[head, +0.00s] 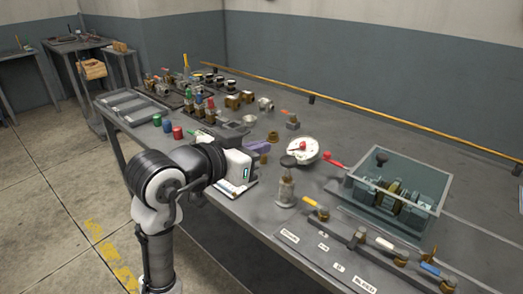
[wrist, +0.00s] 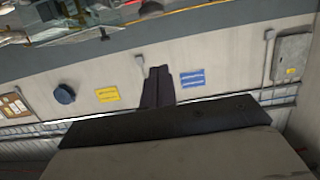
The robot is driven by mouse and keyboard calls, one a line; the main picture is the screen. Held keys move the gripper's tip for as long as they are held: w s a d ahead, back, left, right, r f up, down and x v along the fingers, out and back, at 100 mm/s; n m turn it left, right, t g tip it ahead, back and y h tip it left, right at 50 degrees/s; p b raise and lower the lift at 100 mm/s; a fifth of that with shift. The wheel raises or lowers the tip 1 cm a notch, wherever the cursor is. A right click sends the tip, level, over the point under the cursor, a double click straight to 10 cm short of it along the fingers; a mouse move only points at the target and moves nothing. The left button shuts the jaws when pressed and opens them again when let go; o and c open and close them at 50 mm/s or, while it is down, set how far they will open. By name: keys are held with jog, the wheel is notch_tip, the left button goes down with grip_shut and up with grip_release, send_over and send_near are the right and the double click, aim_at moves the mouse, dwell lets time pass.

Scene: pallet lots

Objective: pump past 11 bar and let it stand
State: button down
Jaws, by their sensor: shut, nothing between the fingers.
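My gripper shows in the wrist view (wrist: 158,72) as two dark fingers pressed together with nothing between them. In the head view its white hand (head: 238,168) is over the front edge of the bench, left of the pump parts and apart from them. A metal cylinder with a dark round knob on top (head: 286,185), which looks like the pump, stands upright on the bench. Behind it is a round white dial (head: 303,150) with red on it; its reading is too small to tell. A red-handled lever (head: 333,164) is right of the dial.
An open-topped clear box with gear-like parts (head: 395,188) sits to the right. Small coloured fittings (head: 200,105) crowd the far left. The grey bench (head: 385,140) is clear behind the box.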

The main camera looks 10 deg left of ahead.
jog(key=p, duration=0.1)
send_over(288, 163)
jog(key=a, duration=0.2)
jog(key=f, duration=0.2)
jog(key=shift+s+d+f, duration=0.15)
jog(key=shift+f, duration=0.85)
jog(key=shift+s+d+f, duration=0.1)
jog(key=shift+s+f, duration=0.05)
jog(key=shift+f, duration=0.8)
notch_tip(288, 163, down, 4)
jog(key=b, duration=0.2)
jog(key=shift+r+b, duration=0.2)
jog(key=shift+b, duration=0.1)
